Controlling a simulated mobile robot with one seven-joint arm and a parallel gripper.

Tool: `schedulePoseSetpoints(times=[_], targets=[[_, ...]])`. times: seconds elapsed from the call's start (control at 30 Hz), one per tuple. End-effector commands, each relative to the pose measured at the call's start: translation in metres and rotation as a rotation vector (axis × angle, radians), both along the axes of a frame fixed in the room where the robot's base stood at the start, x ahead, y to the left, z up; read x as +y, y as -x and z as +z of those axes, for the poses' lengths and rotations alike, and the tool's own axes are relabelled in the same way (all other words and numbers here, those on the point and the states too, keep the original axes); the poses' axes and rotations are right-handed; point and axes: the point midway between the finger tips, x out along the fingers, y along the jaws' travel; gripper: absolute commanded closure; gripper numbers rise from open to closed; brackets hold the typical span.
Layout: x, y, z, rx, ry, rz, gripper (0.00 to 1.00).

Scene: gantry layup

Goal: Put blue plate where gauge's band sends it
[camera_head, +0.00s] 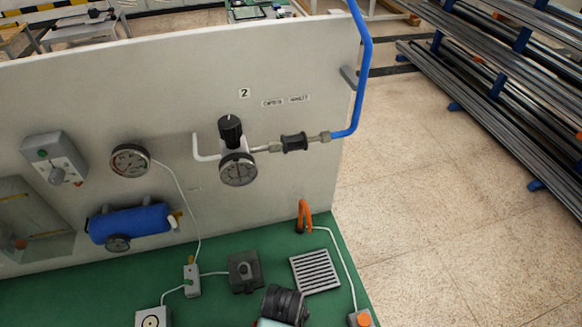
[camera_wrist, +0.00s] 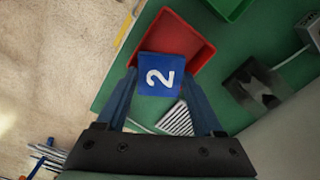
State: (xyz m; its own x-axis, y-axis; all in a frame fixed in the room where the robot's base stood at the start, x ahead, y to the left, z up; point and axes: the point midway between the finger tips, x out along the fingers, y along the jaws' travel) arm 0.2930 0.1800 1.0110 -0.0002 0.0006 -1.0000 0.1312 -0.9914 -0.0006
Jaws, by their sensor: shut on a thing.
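The blue plate (camera_wrist: 160,70), marked with a white 2, is between the fingers of my gripper (camera_wrist: 161,84) in the wrist view. My gripper is shut on it. The plate overlaps the near part of a red tray (camera_wrist: 200,48) in the picture; its height above the tray is unclear. A green tray (camera_wrist: 232,8) is partly in view beyond. In the head view a round gauge (camera_head: 238,170) with a black knob is on the panel below a label 2. Its needle and bands are too small to read. The plate and trays are not visible there.
The grey panel (camera_head: 290,80) rises behind the green bench top (camera_head: 222,312). A second gauge (camera_head: 130,160), a blue cylinder (camera_head: 130,223), a grey box (camera_head: 246,271) and a striped grille (camera_head: 315,271) are nearby. An orange hook-shaped thing (camera_head: 304,215) stands at the bench's right.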

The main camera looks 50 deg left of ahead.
Motion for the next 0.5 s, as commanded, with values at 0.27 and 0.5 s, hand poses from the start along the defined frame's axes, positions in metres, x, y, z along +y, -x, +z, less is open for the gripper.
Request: schedulePoseSetpoints(times=[0.27, 0.5], targets=[[0.000, 0.000, -0.031, 0.000, 0.000, -0.001, 0.95], [-0.001, 0.000, -0.055, 0.000, 0.000, -0.001, 0.95]])
